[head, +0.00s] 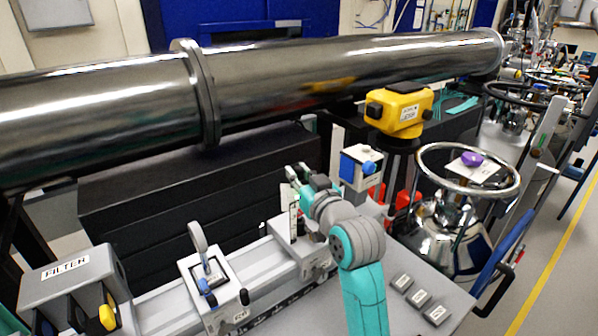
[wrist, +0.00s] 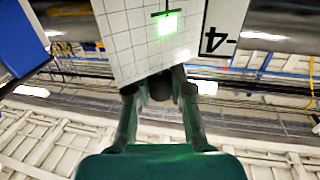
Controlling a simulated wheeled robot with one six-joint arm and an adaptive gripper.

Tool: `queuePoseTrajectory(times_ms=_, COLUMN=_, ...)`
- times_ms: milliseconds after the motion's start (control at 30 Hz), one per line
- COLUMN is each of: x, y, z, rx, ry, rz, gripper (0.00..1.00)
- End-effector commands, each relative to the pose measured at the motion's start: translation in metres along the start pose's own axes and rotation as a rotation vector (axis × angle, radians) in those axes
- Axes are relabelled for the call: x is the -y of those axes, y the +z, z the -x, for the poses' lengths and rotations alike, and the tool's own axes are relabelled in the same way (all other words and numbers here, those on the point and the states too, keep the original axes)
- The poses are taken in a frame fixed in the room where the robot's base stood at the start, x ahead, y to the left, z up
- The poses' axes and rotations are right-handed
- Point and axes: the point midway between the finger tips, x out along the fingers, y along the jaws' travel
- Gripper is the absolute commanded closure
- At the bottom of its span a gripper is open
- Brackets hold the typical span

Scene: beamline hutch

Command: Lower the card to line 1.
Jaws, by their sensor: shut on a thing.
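My gripper (head: 300,186) is shut at a white card (head: 293,220) that stands upright on a grey mount on the rail. In the wrist view my gripper's fingers (wrist: 160,88) close around a dark knob at the card's near edge. The gridded card (wrist: 125,45) fills the top middle of that view. A bright green spot (wrist: 167,25) glows on it, just by a dark cross mark. A white strip with an upside-down 4 and a short dash (wrist: 217,40) lies to the right of the spot. The line 1 mark is not visible in either view.
A blue-and-white block (head: 358,165) is close right of my gripper. A steel pipe (head: 300,80) runs behind. Several small labelled blocks (head: 418,297) lie at the bench's right.

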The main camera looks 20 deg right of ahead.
Motion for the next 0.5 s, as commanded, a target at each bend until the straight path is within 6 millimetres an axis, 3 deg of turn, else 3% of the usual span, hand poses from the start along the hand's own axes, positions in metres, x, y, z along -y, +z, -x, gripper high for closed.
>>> queuePoseTrajectory(times_ms=167, x=0.0, y=0.024, z=0.0, rx=0.004, ry=0.0, rz=0.0, gripper=1.0)
queuePoseTrajectory(times_ms=433, x=0.0, y=0.025, z=0.0, rx=0.002, ry=0.0, rz=0.0, gripper=1.0)
queuePoseTrajectory(times_ms=467, x=0.0, y=0.025, z=0.0, rx=0.002, ry=0.0, rz=0.0, gripper=0.77)
queuePoseTrajectory(times_ms=500, x=0.0, y=0.025, z=0.0, rx=0.001, ry=0.0, rz=0.0, gripper=0.67)
